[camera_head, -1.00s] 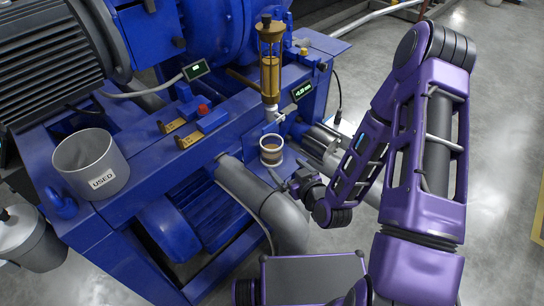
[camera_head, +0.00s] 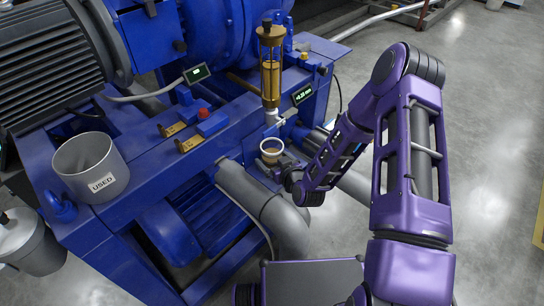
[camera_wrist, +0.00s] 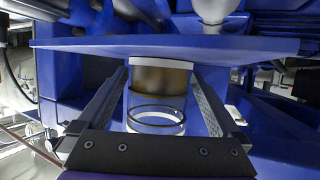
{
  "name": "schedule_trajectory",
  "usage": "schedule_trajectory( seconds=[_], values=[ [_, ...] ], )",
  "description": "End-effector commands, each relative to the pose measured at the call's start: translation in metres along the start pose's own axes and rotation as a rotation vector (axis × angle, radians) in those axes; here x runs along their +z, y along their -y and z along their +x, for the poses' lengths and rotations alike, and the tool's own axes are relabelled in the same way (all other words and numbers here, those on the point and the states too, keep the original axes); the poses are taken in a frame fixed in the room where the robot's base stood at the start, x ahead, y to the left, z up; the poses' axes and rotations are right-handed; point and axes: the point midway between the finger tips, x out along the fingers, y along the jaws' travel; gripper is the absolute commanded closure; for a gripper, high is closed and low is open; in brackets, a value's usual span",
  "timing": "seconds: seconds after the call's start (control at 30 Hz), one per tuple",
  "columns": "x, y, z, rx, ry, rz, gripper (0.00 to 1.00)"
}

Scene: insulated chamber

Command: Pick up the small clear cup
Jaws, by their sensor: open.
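The small clear cup (camera_head: 271,151) holds brown liquid and stands upright on a small blue ledge below the brass-coloured sight glass and its spout. It also shows in the wrist view (camera_wrist: 158,105), upside down there, with the brown liquid towards the top of the picture. My gripper (camera_head: 284,168) is at the cup's near right side in the head view, and its fingers partly hide the cup's lower part. In the wrist view my open gripper (camera_wrist: 158,85) has one finger on each side of the cup, with narrow gaps showing.
The sight glass (camera_head: 270,68) stands just above the cup. A large grey bin labelled USED (camera_head: 91,168) sits at the left on the blue machine frame. A grey pipe (camera_head: 262,207) curves close below the cup. Open floor lies at the right.

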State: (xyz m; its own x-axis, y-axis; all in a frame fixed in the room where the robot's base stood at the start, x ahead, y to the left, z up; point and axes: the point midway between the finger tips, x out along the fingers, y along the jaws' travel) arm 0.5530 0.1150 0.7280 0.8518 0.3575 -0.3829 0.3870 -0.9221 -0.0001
Motion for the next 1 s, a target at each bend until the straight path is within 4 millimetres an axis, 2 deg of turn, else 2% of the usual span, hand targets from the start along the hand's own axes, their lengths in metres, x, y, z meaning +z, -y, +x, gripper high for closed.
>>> schedule_trajectory(
  seconds=[0.07,0.4,0.5,0.53,0.57,1.0],
  values=[
    [0.0000,-0.0001,-0.0002,0.000,0.000,0.000,0.04],
    [0.0000,-0.0004,-0.0005,0.000,0.000,0.000,0.65],
    [0.0000,-0.0004,-0.0005,0.000,0.000,0.000,0.81],
    [-0.0004,-0.0004,-0.0005,0.001,-0.001,0.000,0.81],
    [-0.0004,-0.0004,-0.0005,0.001,-0.001,0.000,0.91],
    [-0.0052,-0.0017,-0.0051,0.001,-0.002,-0.001,0.91]
  ],
)
